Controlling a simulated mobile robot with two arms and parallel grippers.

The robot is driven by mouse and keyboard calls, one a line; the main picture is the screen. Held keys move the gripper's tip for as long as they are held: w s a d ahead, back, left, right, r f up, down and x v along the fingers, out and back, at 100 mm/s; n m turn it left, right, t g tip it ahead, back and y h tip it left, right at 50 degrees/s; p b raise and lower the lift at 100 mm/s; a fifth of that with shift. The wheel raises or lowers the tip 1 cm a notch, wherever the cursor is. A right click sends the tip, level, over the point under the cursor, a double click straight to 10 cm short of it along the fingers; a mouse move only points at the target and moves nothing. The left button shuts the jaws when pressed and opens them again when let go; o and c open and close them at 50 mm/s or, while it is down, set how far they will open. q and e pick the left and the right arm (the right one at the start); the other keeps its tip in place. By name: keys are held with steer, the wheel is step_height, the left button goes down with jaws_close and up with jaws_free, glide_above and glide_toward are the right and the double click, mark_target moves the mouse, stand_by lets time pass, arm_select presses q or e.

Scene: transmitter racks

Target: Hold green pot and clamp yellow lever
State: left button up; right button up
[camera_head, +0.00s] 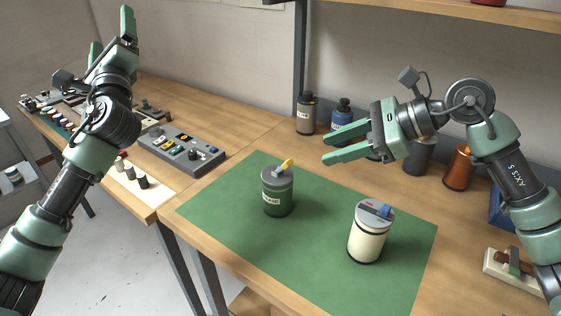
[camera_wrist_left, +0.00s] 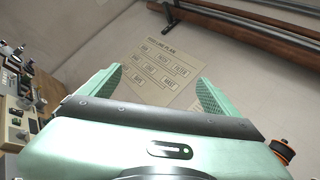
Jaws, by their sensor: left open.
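The green pot (camera_head: 277,195) stands upright on the green mat (camera_head: 330,278) in the head view, with the yellow lever (camera_head: 285,165) on its lid, tilted up to the right. My left gripper (camera_head: 112,30) is raised high at the upper left, open and empty, far from the pots. In the left wrist view its open fingers (camera_wrist_left: 158,90) face a wall. My right gripper (camera_head: 325,147) is above the mat's back edge, right of the green pot, with its fingers apart and empty.
A grey control box (camera_head: 181,149) and several small jars stand left of the mat. Bottles (camera_head: 306,113) and an orange-brown container (camera_head: 459,167) line the back. A clamp-like block (camera_head: 512,268) lies at the right. A paper chart (camera_wrist_left: 160,72) hangs on the wall.

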arm_select(q)
steer(key=d+f+m+g+h, duration=0.15)
steer(key=d+f+m, duration=0.25)
steer(key=d+f, duration=0.8)
steer(key=s+d+f+m+g+h, duration=0.1)
steer(key=s+d+f+m, duration=0.1)
steer(key=s+d+f, duration=0.45)
steer(key=s+d+f+m+g+h, duration=0.1)
steer(key=s+d+m, duration=0.15)
steer(key=d, duration=0.65)
steer(key=s+d+f+m+g+h, duration=0.1)
steer(key=s+d+f+m, duration=0.15)
steer(key=s+d, duration=0.35)
glide_toward(275, 168)
steer(key=w, duration=0.2)
steer(key=w+f, duration=0.1)
steer(key=shift+w+a+n, duration=0.15)
steer(key=shift+a+n, duration=0.1)
steer(key=shift+n, duration=0.05)
steer(key=w, duration=0.5)
steer(key=w+a, duration=0.1)
steer(key=w, duration=0.1)
steer(key=shift+w+a+f, duration=0.1)
steer(key=shift+w+f, duration=0.1)
steer(key=shift+f, duration=0.1)
steer(key=c, duration=1.9)
steer(key=shift+c, duration=0.2)
